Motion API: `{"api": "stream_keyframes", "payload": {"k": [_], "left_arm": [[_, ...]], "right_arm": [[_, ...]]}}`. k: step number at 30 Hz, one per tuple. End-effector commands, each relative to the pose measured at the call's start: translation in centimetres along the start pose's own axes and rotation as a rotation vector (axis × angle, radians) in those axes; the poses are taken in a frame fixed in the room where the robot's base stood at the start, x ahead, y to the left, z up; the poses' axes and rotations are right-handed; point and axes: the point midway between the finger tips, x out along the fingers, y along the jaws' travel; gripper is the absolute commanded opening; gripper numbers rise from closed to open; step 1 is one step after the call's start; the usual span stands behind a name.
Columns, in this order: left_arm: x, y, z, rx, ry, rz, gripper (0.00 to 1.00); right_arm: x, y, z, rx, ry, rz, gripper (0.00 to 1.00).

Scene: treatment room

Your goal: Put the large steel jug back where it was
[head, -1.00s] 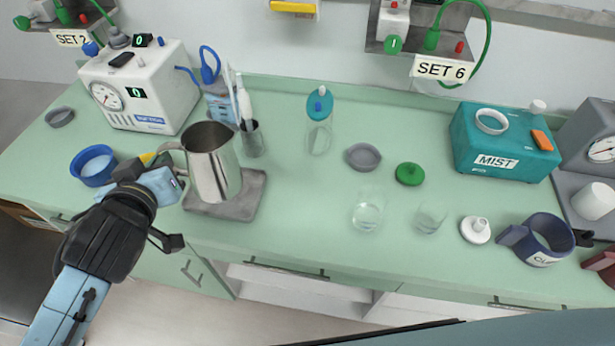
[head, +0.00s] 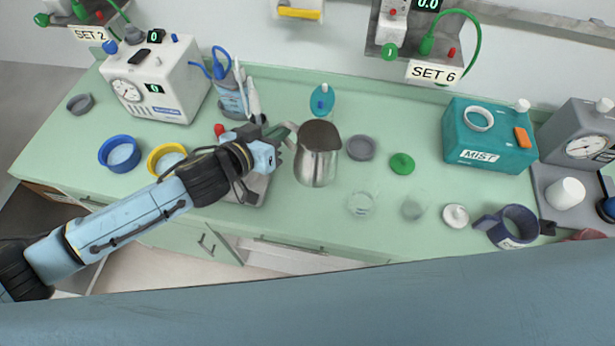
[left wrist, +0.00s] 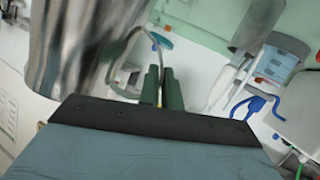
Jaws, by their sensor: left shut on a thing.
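The large steel jug (head: 317,165) shows right of centre-left in the head view, upright, to the right of the grey square plate (head: 258,188). My left gripper (head: 284,136) is shut on its handle from the left. In the left wrist view the jug (left wrist: 75,45) fills the upper left, and the green fingers (left wrist: 163,88) close on its thin handle. The jug appears held off the counter, though its base gap is hard to judge. My left arm hides part of the plate. My right gripper is not in view.
Blue (head: 120,153) and yellow (head: 166,158) rings lie left, before the white machine (head: 155,80).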

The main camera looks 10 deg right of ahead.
Motion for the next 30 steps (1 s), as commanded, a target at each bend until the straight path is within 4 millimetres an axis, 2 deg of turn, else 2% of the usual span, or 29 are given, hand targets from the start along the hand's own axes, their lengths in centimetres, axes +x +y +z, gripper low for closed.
{"api": "stream_keyframes", "payload": {"k": [6,14,18,21,27,30], "left_arm": [[1.5,-0.8,3.8,-0.003,-0.003,0.005,0.00],[2.4,-1.4,6.1,-0.003,0.000,0.004,0.00],[3.0,-1.9,8.0,-0.003,-0.001,0.004,0.00],[3.3,-2.0,8.7,-0.002,0.000,0.004,0.00],[3.3,-2.0,8.7,-0.001,-0.001,0.004,0.00],[3.3,-2.1,8.9,0.001,-0.004,0.002,0.16]], "right_arm": [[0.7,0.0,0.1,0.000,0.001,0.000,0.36],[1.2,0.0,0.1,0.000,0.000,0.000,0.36],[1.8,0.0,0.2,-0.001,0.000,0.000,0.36],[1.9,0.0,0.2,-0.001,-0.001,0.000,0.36],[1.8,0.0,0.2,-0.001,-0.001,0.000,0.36],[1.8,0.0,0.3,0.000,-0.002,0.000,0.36]]}}
